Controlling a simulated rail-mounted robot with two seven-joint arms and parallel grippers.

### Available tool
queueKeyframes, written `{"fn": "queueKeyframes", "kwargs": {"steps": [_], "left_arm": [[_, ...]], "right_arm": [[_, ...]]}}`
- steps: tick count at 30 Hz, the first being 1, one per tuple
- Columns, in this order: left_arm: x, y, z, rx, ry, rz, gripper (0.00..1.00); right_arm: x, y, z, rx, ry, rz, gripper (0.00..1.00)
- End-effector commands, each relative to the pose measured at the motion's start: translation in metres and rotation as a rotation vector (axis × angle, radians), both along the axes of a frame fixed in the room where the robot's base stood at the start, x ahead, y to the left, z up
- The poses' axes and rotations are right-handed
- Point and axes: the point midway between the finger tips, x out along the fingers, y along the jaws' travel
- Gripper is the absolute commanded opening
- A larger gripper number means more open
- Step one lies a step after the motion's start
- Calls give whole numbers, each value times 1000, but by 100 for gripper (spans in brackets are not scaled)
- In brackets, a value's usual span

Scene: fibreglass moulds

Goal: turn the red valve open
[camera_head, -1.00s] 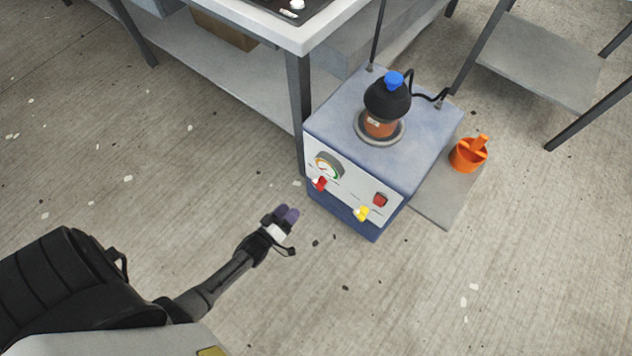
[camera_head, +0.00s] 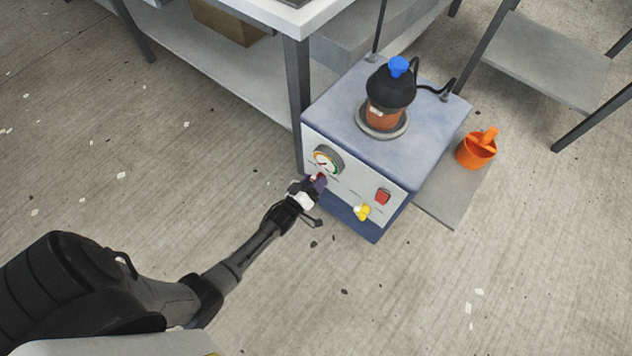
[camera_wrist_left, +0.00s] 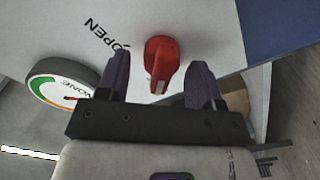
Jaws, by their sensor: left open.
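The red valve (camera_wrist_left: 160,62) is on the white front panel of the blue-grey machine (camera_head: 430,140). In the left wrist view it stands between the two purple fingers of my left gripper (camera_wrist_left: 160,85), which are open with a gap visible on each side of it. The word OPEN is printed on the panel beside the valve. In the head view my left gripper (camera_head: 318,183) is at the panel's left side, just below the gauge, and largely hides the valve. My right gripper is in neither view.
The round gauge (camera_head: 326,160) is above the valve. A yellow valve (camera_head: 362,212) and a red switch (camera_head: 383,196) are to the right on the panel. A dark vessel (camera_head: 391,90) stands on top. An orange bucket (camera_head: 477,149) is on the right. A table leg (camera_head: 297,95) stands close left.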

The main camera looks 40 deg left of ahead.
Motion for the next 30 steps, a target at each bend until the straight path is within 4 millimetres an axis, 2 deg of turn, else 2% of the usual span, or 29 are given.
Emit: {"fn": "queueKeyframes", "kwargs": {"steps": [6, 14, 27, 30], "left_arm": [[8, 1, 0, 0, 0, 0, 60], [8, 1, 0, 1, 1, 1, 60], [8, 1, 0, 1, 1, 1, 18], [8, 1, 0, 1, 1, 1, 14]], "right_arm": [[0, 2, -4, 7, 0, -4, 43], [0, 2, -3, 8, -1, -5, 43], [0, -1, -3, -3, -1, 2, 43], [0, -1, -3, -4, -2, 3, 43]]}}
